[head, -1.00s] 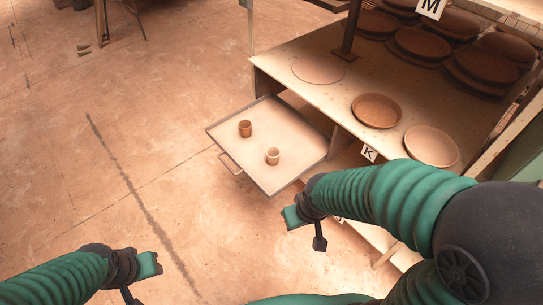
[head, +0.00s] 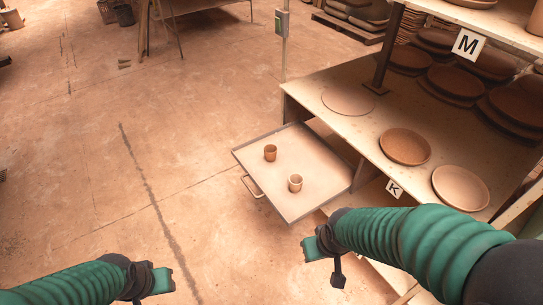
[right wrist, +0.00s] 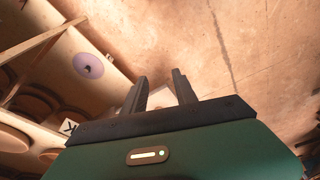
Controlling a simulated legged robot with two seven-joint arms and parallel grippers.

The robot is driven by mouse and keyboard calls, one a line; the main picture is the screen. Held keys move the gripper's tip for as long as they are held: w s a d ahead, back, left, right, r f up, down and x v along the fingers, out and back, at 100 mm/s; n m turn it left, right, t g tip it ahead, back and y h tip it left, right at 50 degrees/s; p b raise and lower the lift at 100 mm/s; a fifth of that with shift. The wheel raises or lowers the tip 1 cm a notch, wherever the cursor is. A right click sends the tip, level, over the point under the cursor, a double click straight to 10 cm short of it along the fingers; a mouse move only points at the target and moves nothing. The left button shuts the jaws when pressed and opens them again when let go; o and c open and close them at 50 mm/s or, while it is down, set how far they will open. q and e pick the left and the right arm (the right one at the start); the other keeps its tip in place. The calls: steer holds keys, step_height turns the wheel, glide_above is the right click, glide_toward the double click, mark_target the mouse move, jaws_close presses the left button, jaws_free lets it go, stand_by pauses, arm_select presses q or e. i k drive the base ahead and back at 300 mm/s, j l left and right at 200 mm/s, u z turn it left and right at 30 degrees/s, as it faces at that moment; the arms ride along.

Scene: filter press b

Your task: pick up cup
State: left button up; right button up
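Two small cups stand upright on a pale pull-out tray (head: 316,153) in the head view. The darker brown cup (head: 270,153) is farther back, and the lighter tan cup (head: 295,183) is nearer to me. My right gripper (head: 325,264) is below the tray in the picture, apart from both cups. In the right wrist view its two fingers (right wrist: 160,88) stand apart with no cup between them. My left gripper (head: 150,287) is at the bottom left, away from the tray, and its fingers are partly cut off by the frame edge.
The tray has a handle (head: 251,187) and sticks out from a shelf (head: 385,118) holding several clay plates. A speckled plate (head: 405,147) and a paler plate (head: 460,188) lie near its front edge. A post (head: 388,50) rises from it. The floor (head: 90,200) at left is clear.

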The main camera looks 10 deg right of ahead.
mark_target(270, 150)
steer(key=i+l+u, duration=0.2)
steer(key=i, duration=0.35)
steer(key=i+l+u, duration=0.15)
steer(key=i, duration=0.35)
steer(key=i+l+u, duration=0.2)
steer(key=i+l, duration=0.25)
steer(key=i, duration=0.05)
